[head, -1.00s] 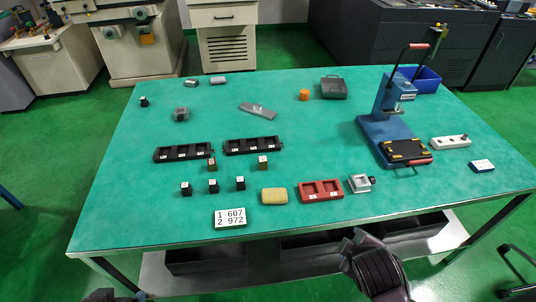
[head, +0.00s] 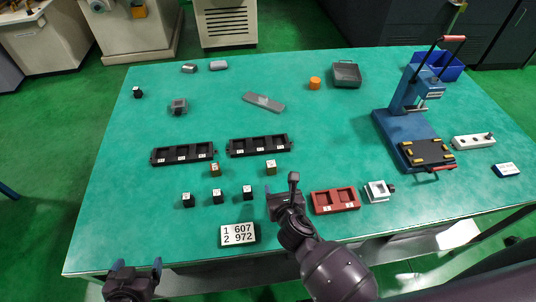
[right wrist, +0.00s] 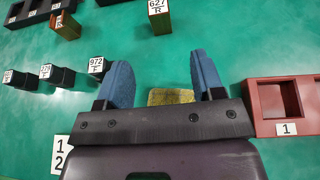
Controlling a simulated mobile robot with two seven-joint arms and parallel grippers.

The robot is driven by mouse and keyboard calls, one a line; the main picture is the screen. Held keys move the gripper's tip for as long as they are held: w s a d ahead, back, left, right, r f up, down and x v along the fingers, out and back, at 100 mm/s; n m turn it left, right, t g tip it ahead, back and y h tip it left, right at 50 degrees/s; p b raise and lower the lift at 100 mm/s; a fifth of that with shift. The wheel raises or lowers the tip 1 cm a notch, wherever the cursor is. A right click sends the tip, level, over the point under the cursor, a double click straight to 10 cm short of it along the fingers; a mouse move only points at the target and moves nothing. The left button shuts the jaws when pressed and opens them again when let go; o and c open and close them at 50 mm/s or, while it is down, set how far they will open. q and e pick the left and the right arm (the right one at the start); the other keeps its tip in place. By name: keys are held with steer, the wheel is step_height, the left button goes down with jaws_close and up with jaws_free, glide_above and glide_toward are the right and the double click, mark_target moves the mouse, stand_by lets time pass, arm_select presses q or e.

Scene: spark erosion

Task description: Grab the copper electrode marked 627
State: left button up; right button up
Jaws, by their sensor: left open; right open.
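The copper electrode marked 627 (right wrist: 158,22) stands upright at the top of the right wrist view, its white label reading 627 R. In the head view it is the small brownish block (head: 270,169) just in front of the right black tray. My right gripper (right wrist: 163,78) is open and empty, with the electrode apart from it, beyond its blue fingertips. In the head view my right gripper (head: 282,188) is over the table, a little nearer the front than the electrode. My left gripper (head: 137,266) is open and empty at the table's front left edge.
Another copper block (head: 215,170) stands to the left, with dark blocks (head: 217,197) in front. Black trays (head: 183,153) lie behind. A yellow sponge (right wrist: 170,97) shows between my right fingers. A red tray (head: 335,201), number card (head: 238,234) and blue press (head: 402,125) are nearby.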

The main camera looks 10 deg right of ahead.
glide_toward(272, 165)
steer(key=w+f, duration=0.1)
steer(key=w+f+b, duration=0.1)
steer(key=shift+w+a+f, duration=0.2)
steer(key=shift+w+f, duration=0.2)
steer(key=shift+w, duration=0.55)
steer(key=shift+r+b+x, duration=0.15)
steer(key=shift+r+x, duration=0.05)
steer(key=shift+x, duration=0.9)
steer(key=shift+r+b+x, duration=0.15)
steer(key=shift+x, duration=0.95)
steer(key=shift+w, duration=0.2)
steer(key=shift+c, duration=0.3)
steer(key=c, duration=0.9)
jaws_close()
steer(key=shift+r, duration=0.15)
